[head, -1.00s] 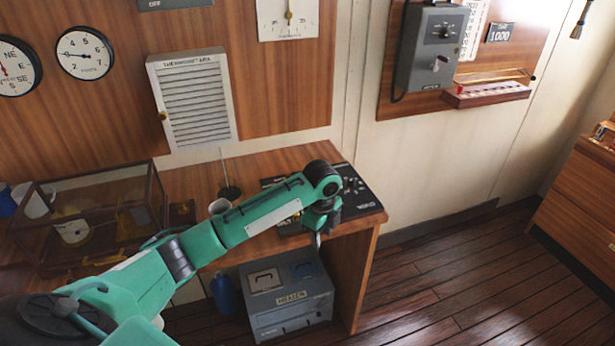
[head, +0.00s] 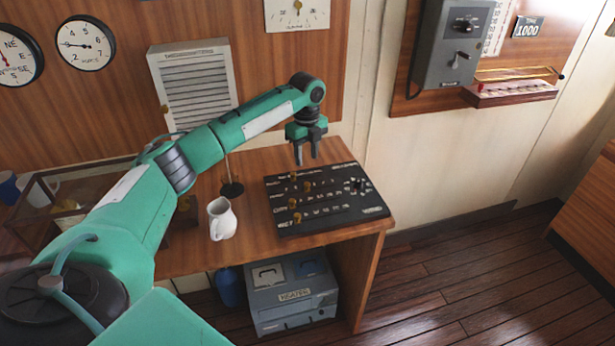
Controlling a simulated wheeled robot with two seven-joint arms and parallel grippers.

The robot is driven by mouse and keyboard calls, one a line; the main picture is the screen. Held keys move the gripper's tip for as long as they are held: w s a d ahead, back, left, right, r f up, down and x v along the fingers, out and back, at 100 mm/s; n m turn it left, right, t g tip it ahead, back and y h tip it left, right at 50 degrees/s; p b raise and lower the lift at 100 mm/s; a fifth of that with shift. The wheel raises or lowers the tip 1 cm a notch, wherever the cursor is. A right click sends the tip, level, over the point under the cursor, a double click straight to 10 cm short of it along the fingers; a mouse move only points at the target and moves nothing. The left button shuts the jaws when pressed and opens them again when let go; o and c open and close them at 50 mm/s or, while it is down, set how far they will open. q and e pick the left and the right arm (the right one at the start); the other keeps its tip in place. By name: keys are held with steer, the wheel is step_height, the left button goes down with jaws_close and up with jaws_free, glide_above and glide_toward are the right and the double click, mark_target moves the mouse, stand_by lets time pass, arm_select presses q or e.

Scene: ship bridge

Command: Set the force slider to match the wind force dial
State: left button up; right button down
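The wind force dial (head: 86,44) is a round white gauge with a black rim on the wooden wall at upper left. Its needle points left, near the low numbers; the exact mark is too small to read surely. A black slider board (head: 335,212) lies on the right part of the desk. It has several brass knobs along its left side, such as one (head: 307,187) in an upper row and one (head: 297,218) at the bottom. The row labels are not readable. My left gripper (head: 306,161) is open and empty, pointing down above the board's back edge. My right gripper is out of view.
A white jug (head: 221,219) stands on the desk left of the board. A glass case (head: 95,190) is at the left, partly behind my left arm. A louvred white box (head: 195,85) hangs on the wall behind.

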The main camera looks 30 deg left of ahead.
mark_target(307, 183)
arm_select(q)
step_height(307, 183, down, 10)
steer(key=shift+r+p, duration=0.25)
steer(key=shift+p, duration=0.6)
jaws_close()
